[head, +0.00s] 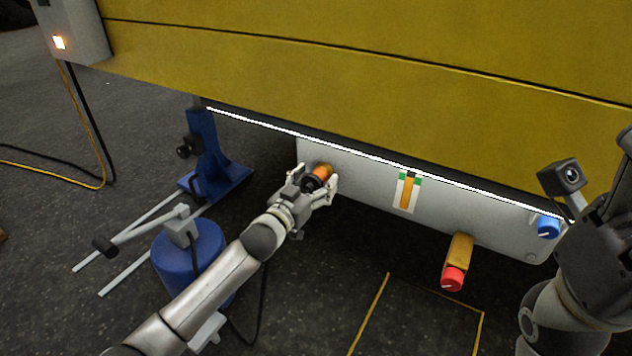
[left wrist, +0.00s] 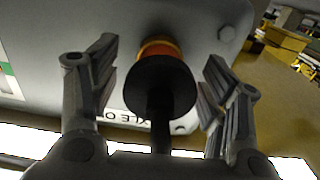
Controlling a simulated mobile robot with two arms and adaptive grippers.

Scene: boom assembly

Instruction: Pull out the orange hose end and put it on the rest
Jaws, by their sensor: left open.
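The orange hose end (head: 322,170) sits at the pale panel under the yellow boom, with a black collar. In the left wrist view its orange band (left wrist: 160,50) is against the panel and its black collar (left wrist: 160,84) faces me. A dark hose runs from the collar toward my wrist. My left gripper (head: 324,184) is open, its fingers on either side of the hose end, with gaps visible in the wrist view. My right gripper is only partly in view at the right edge, and its jaws cannot be made out. I cannot tell which part is the rest.
The panel carries a white plate with an orange bar (head: 408,193), a red knob (head: 453,279) on a brass block, and a blue knob (head: 548,227). A blue stand (head: 207,155) and a blue cylinder (head: 188,255) stand left. The yellow boom (head: 370,60) overhangs closely.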

